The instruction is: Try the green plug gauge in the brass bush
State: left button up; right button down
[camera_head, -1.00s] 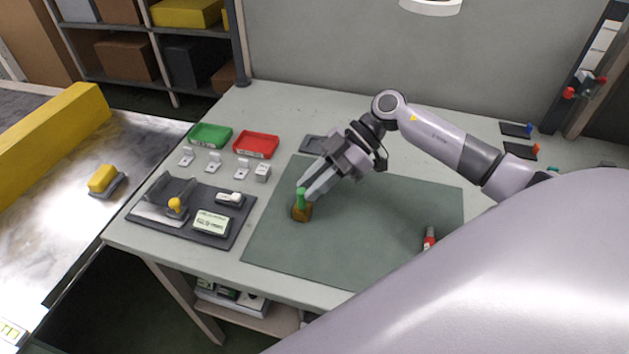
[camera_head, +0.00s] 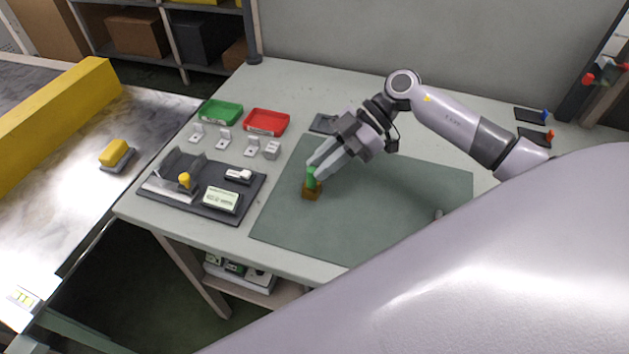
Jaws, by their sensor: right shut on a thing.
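My left gripper is not in view.
Left of the mat are a green tray (camera_head: 221,104), a red tray (camera_head: 265,114), several small pale blocks and a dark fixture board (camera_head: 215,216). My own pale body part covers the lower right. The mat around the bush is mostly clear.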

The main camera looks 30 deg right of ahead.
notch_tip(320, 180, up, 6)
jog(key=p, duration=0.3)
dwell(1.1)
jog(key=shift+d+r, duration=0.1)
